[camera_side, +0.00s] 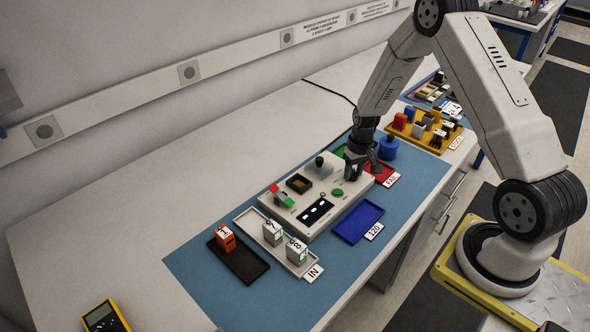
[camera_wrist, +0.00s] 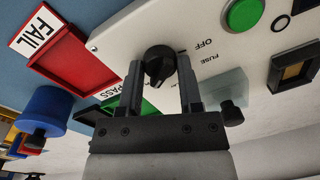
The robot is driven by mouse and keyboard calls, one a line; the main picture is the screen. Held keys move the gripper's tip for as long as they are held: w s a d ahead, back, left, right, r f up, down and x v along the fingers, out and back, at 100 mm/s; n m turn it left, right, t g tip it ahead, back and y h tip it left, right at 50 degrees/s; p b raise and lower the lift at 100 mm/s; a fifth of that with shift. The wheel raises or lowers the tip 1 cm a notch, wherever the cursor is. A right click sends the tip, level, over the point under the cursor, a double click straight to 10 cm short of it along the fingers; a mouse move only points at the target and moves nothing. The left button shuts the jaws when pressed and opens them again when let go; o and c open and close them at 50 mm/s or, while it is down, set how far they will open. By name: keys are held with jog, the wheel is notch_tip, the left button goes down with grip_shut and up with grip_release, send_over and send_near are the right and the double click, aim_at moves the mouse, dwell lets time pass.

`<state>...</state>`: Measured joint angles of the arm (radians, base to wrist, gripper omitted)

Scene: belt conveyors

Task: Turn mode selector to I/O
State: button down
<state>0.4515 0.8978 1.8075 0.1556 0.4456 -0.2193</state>
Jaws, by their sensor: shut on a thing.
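The mode selector is a black knob (camera_wrist: 157,55) on the white control panel (camera_wrist: 120,40), seen in the wrist view. My gripper (camera_wrist: 159,66) is shut on it, one finger on each side. The word OFF is printed to the right of the knob, with FUSE beyond it. I cannot read an I/O mark or tell which mark the knob points at. In the side view my gripper (camera_side: 356,174) points down at the right end of the panel (camera_side: 294,223) and hides the knob.
Close to my gripper are a red FAIL tray (camera_wrist: 75,52), a green PASS tray (camera_wrist: 146,107), a blue cylinder (camera_wrist: 44,108) and a green button (camera_wrist: 243,14). A blue tray (camera_side: 350,228) lies in front of the panel. A white IN tray (camera_side: 248,219) holds grey blocks.

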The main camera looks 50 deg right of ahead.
jog(key=m, duration=0.5)
jog(key=shift+a, duration=0.1)
dwell(0.3)
jog(key=shift+c, duration=1.3)
grip_release()
jog(key=shift+r, duration=0.1)
jog(key=shift+s+d+r, duration=0.1)
jog(key=shift+s+r, duration=0.05)
jog(key=shift+r, duration=1.8)
jog(key=shift+s+d+r, duration=0.1)
jog(key=shift+r, duration=1.8)
